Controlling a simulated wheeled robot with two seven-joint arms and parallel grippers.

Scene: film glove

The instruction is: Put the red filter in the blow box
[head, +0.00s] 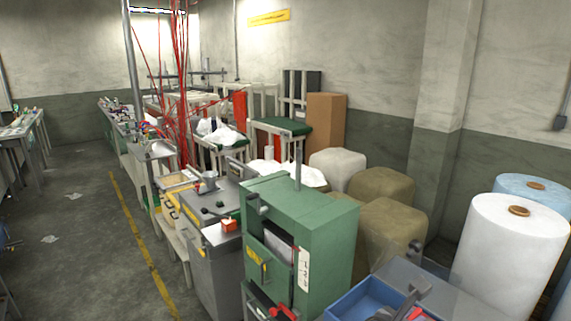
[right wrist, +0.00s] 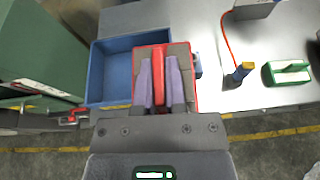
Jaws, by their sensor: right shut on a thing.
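The red filter (right wrist: 160,98) has a red frame, dark grey panels and a raised red bar down its middle. My right gripper (right wrist: 160,63) is shut on that bar, with one finger on each side. The filter is over the right part of a blue bin (right wrist: 108,70); I cannot tell how far above its floor. In the head view the right gripper (head: 404,306) shows at the bottom edge, by the blue bin (head: 352,300). The green box (head: 318,220), probably the blow box, stands left of the bin with a dark front opening (head: 276,241). My left gripper is not in view.
A red handle (head: 284,313) shows below the green box.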

